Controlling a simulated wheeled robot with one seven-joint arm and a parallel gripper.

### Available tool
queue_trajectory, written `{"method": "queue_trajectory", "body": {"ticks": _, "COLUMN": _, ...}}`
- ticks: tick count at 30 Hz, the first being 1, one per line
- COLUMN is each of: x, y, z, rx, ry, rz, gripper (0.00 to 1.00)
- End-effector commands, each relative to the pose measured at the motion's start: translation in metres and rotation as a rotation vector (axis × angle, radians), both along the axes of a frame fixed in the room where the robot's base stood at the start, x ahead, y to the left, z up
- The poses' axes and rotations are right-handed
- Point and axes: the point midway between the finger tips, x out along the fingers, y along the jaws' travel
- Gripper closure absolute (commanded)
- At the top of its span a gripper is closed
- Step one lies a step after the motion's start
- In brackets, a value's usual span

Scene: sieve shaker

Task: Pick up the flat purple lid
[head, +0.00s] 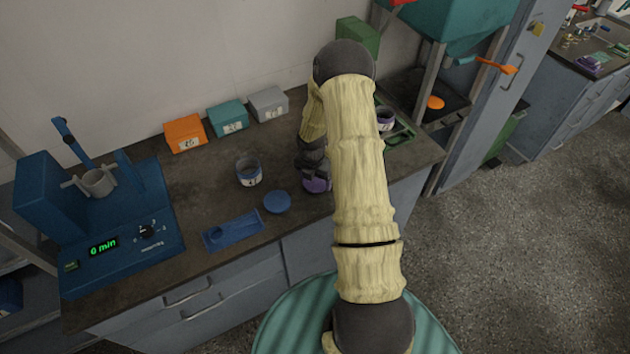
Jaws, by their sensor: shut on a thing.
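The flat purple lid (317,185) is at the middle of the dark worktop, partly hidden by my gripper and arm. My gripper (314,171) is right over it, pointing down, and is shut on the lid. I cannot tell whether the lid still touches the worktop. The fingertips are small and mostly hidden in this view. A purple-marked cup (386,119) stands to the right, behind my arm, at the green tray (401,135).
A blue lid (277,202), a blue-marked cup (248,172) and a blue tray (233,231) lie left of my gripper. The blue shaker (118,225) stands far left. Orange (184,133), teal (228,117) and grey (268,104) boxes line the wall.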

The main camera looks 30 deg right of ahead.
Motion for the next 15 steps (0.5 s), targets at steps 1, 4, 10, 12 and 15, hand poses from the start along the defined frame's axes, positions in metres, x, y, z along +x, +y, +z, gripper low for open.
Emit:
{"method": "queue_trajectory", "body": {"ticks": 1, "x": 0.001, "y": 0.000, "z": 0.006, "rx": 0.000, "ry": -0.004, "rz": -0.001, "gripper": 0.47}}
{"method": "queue_trajectory", "body": {"ticks": 4, "x": 0.001, "y": -0.001, "z": 0.020, "rx": -0.001, "ry": -0.005, "rz": -0.003, "gripper": 0.47}}
{"method": "queue_trajectory", "body": {"ticks": 10, "x": 0.001, "y": -0.001, "z": 0.060, "rx": -0.001, "ry": -0.005, "rz": -0.004, "gripper": 0.47}}
{"method": "queue_trajectory", "body": {"ticks": 12, "x": 0.000, "y": -0.001, "z": 0.073, "rx": -0.001, "ry": -0.004, "rz": -0.002, "gripper": 0.47}}
{"method": "queue_trajectory", "body": {"ticks": 15, "x": 0.001, "y": 0.000, "z": 0.086, "rx": -0.001, "ry": -0.002, "rz": 0.001, "gripper": 0.47}}
